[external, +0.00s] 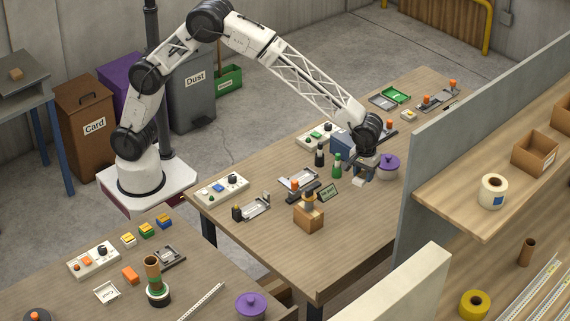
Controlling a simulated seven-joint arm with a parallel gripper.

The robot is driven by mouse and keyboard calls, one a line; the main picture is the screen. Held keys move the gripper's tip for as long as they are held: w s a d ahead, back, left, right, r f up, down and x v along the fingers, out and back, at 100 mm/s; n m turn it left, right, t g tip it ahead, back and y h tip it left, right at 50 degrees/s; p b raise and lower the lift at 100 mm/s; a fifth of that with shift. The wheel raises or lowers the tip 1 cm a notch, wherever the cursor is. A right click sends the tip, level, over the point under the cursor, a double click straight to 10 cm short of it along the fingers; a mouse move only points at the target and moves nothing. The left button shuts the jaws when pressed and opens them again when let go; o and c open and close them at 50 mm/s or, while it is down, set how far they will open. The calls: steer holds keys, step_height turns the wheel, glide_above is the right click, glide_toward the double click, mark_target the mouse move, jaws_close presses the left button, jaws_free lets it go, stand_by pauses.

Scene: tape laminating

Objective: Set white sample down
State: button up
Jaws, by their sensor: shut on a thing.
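My gripper (361,178) is over the right part of the middle workbench, pointing down, at the end of the outstretched arm. It is shut on a small white block, the white sample (358,183), which shows just below the fingers. I cannot tell from this view whether the sample touches the tabletop. The gripper is between a green bottle on its left and a purple lidded pot on its right.
The green bottle (337,165) and a dark bottle (319,154) stand close to the left. The purple pot (388,166) is close to the right. A wooden box (308,217) stands nearer the front. The bench's front right surface (350,230) is clear. A grey partition (420,170) rises on the right.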

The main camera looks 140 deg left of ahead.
steer(key=shift+s+r, duration=0.15)
steer(key=shift+s, duration=0.4)
steer(key=s+d+f+m, duration=0.1)
steer(key=s+d, duration=0.5)
steer(key=s, duration=0.9)
steer(key=s+d+f, duration=0.2)
steer(key=s+d, duration=0.5)
steer(key=s, duration=0.8)
steer(key=s+d+f+m, duration=0.1)
steer(key=s+d, duration=0.5)
steer(key=s, duration=0.9)
steer(key=shift+s+d+f+m, duration=0.15)
steer(key=shift+s+f+m, duration=0.15)
steer(key=shift+s+f, duration=0.15)
steer(key=shift+w, duration=0.15)
glide_above(276, 168)
steer(key=shift+f, duration=0.8)
steer(key=shift+f, duration=1.75)
steer(key=shift+f, duration=0.15)
